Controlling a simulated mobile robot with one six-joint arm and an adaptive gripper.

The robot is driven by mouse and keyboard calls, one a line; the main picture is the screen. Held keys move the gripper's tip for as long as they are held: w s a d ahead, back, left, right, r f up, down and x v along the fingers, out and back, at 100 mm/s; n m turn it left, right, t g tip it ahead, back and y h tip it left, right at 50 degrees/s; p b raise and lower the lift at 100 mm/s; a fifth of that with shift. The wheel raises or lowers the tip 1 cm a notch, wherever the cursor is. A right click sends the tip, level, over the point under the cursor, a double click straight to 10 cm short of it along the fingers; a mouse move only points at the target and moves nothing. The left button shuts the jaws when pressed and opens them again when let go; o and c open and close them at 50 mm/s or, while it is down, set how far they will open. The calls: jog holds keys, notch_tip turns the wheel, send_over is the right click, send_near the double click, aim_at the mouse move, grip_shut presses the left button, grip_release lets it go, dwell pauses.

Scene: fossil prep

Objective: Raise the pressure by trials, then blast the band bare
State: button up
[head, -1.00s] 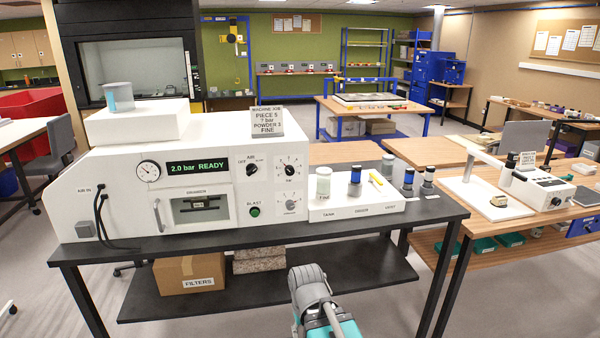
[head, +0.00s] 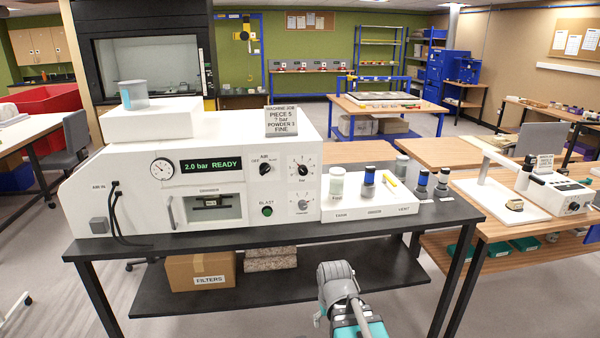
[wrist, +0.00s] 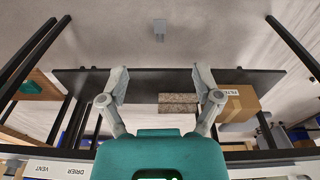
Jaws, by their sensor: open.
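The white blasting machine (head: 130,195) stands on a black bench. Its green display (head: 211,165) reads "2.0 bar READY". A round gauge (head: 162,168) sits left of the display. On the panel are an AIR knob (head: 265,170), a bar knob (head: 303,169), a lower knob (head: 303,204) and a green BLAST button (head: 267,211). A small dark piece shows behind the drawer window (head: 212,202); its band cannot be made out. The job card (head: 281,121) reads "PIECE 5, ? bar, POWDER 3, FINE". In the wrist view my gripper (wrist: 160,80) is open and empty, over the lower shelf.
A white block (head: 345,211) holds jars and a blue-banded canister; similar canisters (head: 422,184) stand to its right. The lower shelf (head: 370,275) carries a FILTERS box (head: 200,272) and a stone-like slab (head: 270,258). A wooden table with a microscope-like stand (head: 515,205) is at right.

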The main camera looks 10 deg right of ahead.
jog(key=w+r+n+t+p, duration=0.2)
jog(key=w+r+t, duration=0.25)
jog(key=w, duration=0.65)
jog(key=n+t+p, duration=0.4)
jog(key=n+t, duration=0.3)
jog(key=t, duration=0.5)
send_near(303, 172)
jog(key=s, duration=0.3)
jog(key=shift+s+d+f, duration=0.1)
jog(key=shift+s+f, duration=0.05)
jog(key=shift+s, duration=0.05)
jog(key=shift+w, duration=0.1)
jog(key=shift+w, duration=6.8)
jog(key=c, duration=1.1)
jog(key=shift+c, duration=0.2)
